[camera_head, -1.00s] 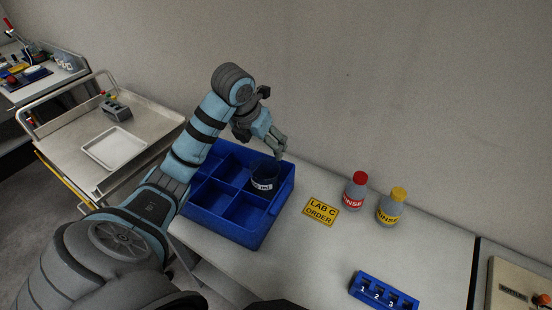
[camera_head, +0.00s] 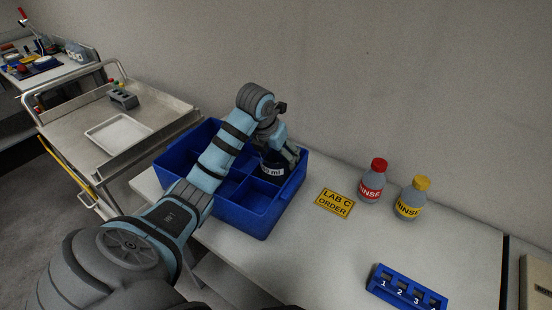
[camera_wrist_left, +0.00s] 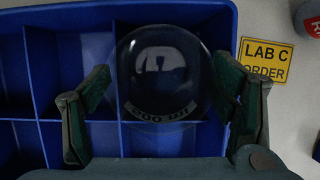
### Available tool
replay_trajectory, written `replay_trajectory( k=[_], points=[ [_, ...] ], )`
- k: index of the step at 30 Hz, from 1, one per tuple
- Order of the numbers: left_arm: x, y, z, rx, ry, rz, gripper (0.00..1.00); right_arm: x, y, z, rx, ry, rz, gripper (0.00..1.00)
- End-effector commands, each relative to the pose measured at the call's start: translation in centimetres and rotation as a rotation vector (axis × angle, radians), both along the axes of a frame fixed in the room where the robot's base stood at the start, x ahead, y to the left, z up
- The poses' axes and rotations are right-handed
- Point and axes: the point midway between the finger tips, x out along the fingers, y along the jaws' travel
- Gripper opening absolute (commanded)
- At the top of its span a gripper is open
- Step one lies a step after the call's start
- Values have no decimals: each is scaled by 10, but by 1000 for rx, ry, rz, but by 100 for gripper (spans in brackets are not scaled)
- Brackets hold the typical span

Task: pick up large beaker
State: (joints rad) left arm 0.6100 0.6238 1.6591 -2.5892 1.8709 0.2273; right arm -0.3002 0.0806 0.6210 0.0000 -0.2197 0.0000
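The large beaker (camera_head: 272,170) is dark and clear with a white "ml" label, and stands upright in a back-right compartment of the blue divided crate (camera_head: 248,222). In the left wrist view the beaker (camera_wrist_left: 165,75) is seen from above, its round rim between my two fingers. My left gripper (camera_head: 289,156) is down at the beaker, partly hiding it. In the wrist view the left gripper (camera_wrist_left: 165,100) is open, with one finger at each side; a gap shows at the left finger, and the right finger is close to the glass. My right gripper is not in view.
A yellow "LAB C ORDER" card (camera_head: 334,203), a red-capped bottle (camera_head: 372,182) and a yellow-capped bottle (camera_head: 411,199) are right of the crate. A blue numbered rack (camera_head: 405,291) is nearer. A steel cart (camera_head: 160,111) stands at left. Bare table lies between card and rack.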

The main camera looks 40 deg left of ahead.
Motion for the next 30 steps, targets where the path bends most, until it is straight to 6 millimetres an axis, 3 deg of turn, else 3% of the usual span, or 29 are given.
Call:
replay_trajectory(
  k=[1, 10, 17, 22, 28, 30],
  points=[
    [0, 0, 0, 0, 0, 0, 67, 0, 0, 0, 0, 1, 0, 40],
    [0, 0, 0, 0, 0, 0, 20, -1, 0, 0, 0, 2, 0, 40],
    [0, 0, 1, 0, -1, 0, 20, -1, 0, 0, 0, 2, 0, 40],
    [1, 0, 15, 1, -3, 0, 20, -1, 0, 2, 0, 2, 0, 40],
    [1, 0, 63, 1, -7, 1, 20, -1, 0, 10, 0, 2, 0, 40],
    [0, 0, 91, 0, -1, 0, 20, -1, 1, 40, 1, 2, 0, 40]
  ],
)
